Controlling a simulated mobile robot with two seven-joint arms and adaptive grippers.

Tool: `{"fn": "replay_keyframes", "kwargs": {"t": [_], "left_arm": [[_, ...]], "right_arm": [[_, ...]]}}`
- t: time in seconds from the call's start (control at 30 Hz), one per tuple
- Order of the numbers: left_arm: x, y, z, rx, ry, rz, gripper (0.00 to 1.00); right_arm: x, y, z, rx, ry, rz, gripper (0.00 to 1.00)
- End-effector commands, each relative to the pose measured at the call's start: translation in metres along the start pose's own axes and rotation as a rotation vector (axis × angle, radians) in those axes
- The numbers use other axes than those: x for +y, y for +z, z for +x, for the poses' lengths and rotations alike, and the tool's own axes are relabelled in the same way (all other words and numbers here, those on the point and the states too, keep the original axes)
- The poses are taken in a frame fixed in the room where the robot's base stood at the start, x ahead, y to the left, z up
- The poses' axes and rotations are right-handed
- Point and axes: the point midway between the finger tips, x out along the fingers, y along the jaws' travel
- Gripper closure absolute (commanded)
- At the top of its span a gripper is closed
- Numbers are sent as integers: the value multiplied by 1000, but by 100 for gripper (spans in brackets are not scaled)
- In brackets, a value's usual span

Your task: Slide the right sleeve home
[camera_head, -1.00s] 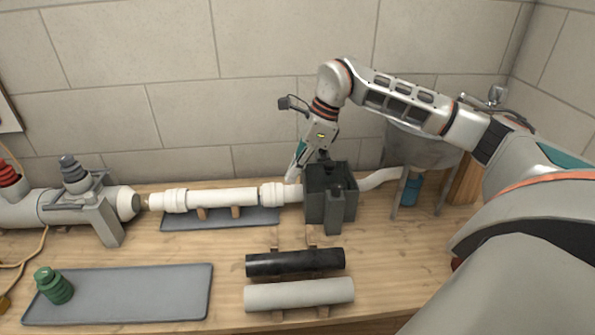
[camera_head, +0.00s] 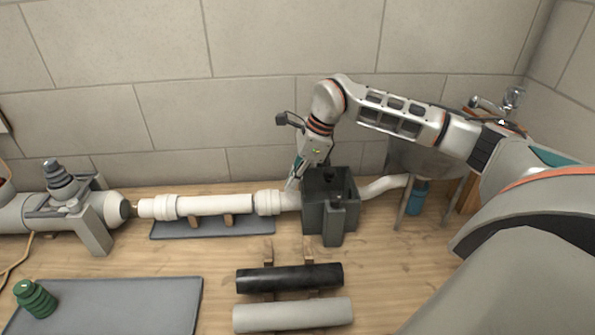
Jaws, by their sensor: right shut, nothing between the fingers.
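The right sleeve (camera_head: 268,202) is a white collar at the right end of the white pipe (camera_head: 215,205), left of a dark grey box (camera_head: 313,217). A short white stub shows between this sleeve and the box. A similar left sleeve (camera_head: 165,207) sits near the pipe's other end. My right gripper (camera_head: 291,184) is shut and empty, pointing down just right of and behind the right sleeve. Whether its fingertips touch the sleeve or stub I cannot tell. My left gripper is not in view.
A black tube (camera_head: 290,278) and a white tube (camera_head: 292,315) lie on supports in front. A grey fixture (camera_head: 92,225) stands left, and a basin (camera_head: 425,160) right.

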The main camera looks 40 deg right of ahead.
Motion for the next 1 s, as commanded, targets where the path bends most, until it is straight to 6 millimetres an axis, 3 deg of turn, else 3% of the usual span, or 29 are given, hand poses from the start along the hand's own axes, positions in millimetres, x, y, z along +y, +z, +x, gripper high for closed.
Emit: {"fn": "replay_keyframes", "kwargs": {"t": [0.23, 0.67, 1.0], "left_arm": [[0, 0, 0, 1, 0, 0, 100], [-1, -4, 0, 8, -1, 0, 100], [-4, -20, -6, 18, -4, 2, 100]], "right_arm": [[0, 0, 27, 0, 0, 1, 100], [0, 1, 31, 0, -1, 1, 100], [0, 47, 47, -2, 0, -1, 100]]}}
